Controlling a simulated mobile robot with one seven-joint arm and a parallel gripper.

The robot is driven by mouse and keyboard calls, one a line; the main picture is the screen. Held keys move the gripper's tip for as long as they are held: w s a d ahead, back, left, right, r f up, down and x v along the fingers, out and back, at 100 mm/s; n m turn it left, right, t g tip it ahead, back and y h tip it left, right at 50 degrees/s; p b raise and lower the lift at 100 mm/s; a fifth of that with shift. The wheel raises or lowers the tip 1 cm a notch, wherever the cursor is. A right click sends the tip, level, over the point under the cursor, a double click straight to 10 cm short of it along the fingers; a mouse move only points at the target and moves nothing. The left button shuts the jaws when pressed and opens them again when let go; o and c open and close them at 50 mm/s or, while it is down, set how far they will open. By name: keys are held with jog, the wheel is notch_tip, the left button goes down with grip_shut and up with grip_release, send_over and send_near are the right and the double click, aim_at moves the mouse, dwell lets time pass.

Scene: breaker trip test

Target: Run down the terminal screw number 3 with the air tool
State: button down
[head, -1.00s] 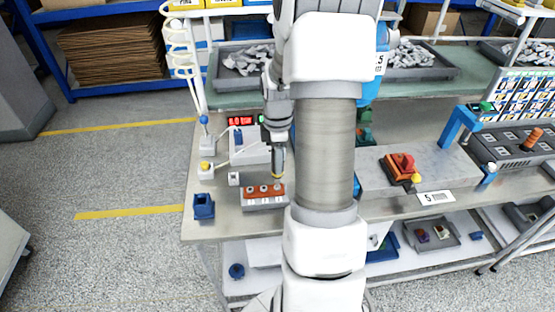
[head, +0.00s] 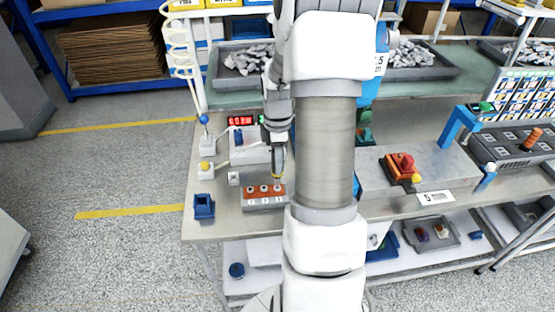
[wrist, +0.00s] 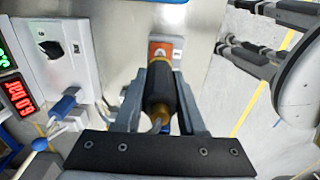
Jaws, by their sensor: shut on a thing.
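My gripper (wrist: 160,84) is shut on the air tool (wrist: 160,95), a dark cylinder with a brass-coloured end, which also shows in the head view (head: 277,160). The tool points down over the right end of the orange and grey terminal block (head: 262,203), at terminal screw number 3 (head: 277,188). In the wrist view only part of the orange block (wrist: 155,50) shows beyond the tool. The tool hides its own tip there, so I cannot tell whether it touches the screw.
A grey box with a red display (head: 240,121) stands behind the block. A blue open holder (head: 204,206) is at the bench's front left. A fixture with a red-orange part (head: 402,168) is to the right. My arm hides the bench middle.

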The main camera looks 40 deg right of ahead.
jog(key=shift+r, duration=0.1)
notch_tip(320, 180, up, 7)
jog(key=p, duration=0.5)
jog(key=shift+p, duration=0.35)
